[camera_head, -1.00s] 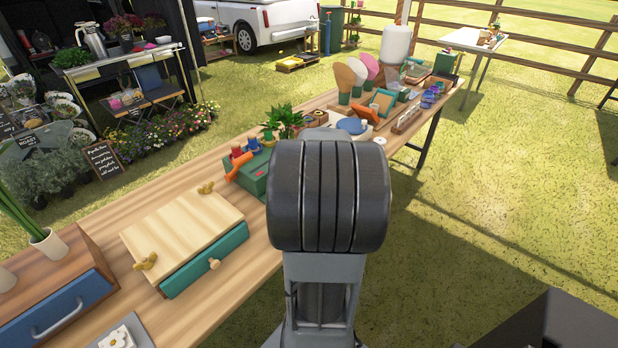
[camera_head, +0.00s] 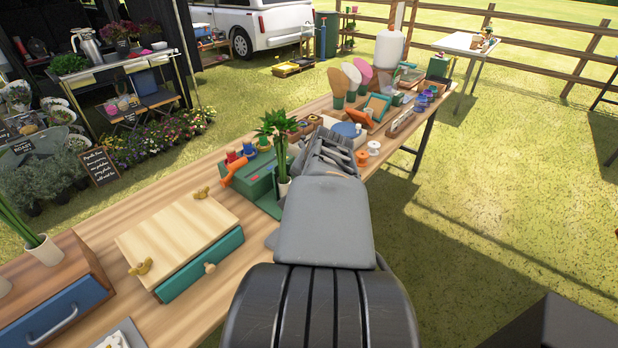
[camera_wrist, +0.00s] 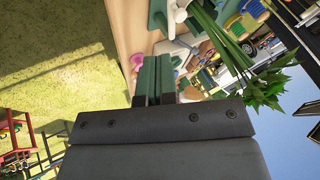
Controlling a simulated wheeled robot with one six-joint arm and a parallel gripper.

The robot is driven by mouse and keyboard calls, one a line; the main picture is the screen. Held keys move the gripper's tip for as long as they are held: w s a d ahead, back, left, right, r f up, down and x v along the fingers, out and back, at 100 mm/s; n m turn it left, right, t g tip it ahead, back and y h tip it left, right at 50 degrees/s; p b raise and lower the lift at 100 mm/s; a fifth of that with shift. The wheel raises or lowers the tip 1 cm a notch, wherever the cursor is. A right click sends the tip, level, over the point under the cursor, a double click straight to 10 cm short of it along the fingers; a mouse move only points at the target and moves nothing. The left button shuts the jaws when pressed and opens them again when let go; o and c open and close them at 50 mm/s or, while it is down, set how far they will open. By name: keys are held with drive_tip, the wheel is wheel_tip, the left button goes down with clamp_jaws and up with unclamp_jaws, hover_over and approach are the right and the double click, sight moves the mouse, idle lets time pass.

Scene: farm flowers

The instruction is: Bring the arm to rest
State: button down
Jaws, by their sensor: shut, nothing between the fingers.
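My arm extends over the right edge of the wooden table (camera_head: 210,170), and its far end hides part of the table's middle. My gripper (camera_head: 335,150) is at the arm's far end in the head view, close to the right of a potted green plant (camera_head: 281,145). In the wrist view my gripper (camera_wrist: 157,78) shows its two fingers close together, with nothing held. The wrist view is turned sideways, with the plant's leaves (camera_wrist: 265,90) right of the fingers.
A green toolbox (camera_head: 262,175) stands left of my arm. A wooden box with a teal drawer (camera_head: 205,262) and a blue-drawer cabinet (camera_head: 75,310) are nearer. Orange and white spools (camera_head: 367,153) stand beyond the gripper. Grass (camera_head: 500,200) to the right is open.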

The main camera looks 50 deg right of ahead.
drive_tip(key=shift+a+r, duration=0.1)
idle(0.6)
drive_tip(key=w+a+n+g+y+p, duration=0.1)
drive_tip(key=a+n+g+y+p, duration=0.1)
drive_tip(key=a+n, duration=1.3)
drive_tip(key=a+y+p, duration=0.1)
drive_tip(key=a+p, duration=0.1)
drive_tip(key=a, duration=0.9)
drive_tip(key=shift+w+y+p, duration=0.3)
drive_tip(key=shift+d, duration=0.1)
